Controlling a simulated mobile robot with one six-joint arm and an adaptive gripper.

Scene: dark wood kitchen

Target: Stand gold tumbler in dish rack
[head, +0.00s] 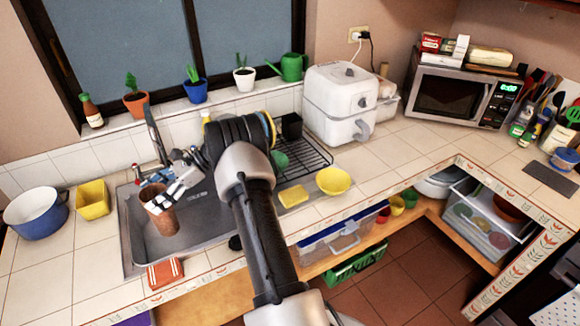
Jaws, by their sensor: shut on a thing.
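The gold tumbler (163,220) looks brownish-copper and is over the sink (190,240), slightly tilted, open end up. My gripper (155,198) is shut on the tumbler near its rim. The fingers hide part of the tumbler's upper side. The black wire dish rack (312,160) stands on the counter right of the sink, partly behind my arm. A green item (279,160) and a black cup-like item (292,126) are at the rack; my arm hides the rack's left part.
The faucet (154,135) rises behind my gripper. A yellow bowl (333,181) and a yellow sponge (293,197) lie in front of the rack. A blue pot (36,212) and a yellow container (93,200) stand left of the sink.

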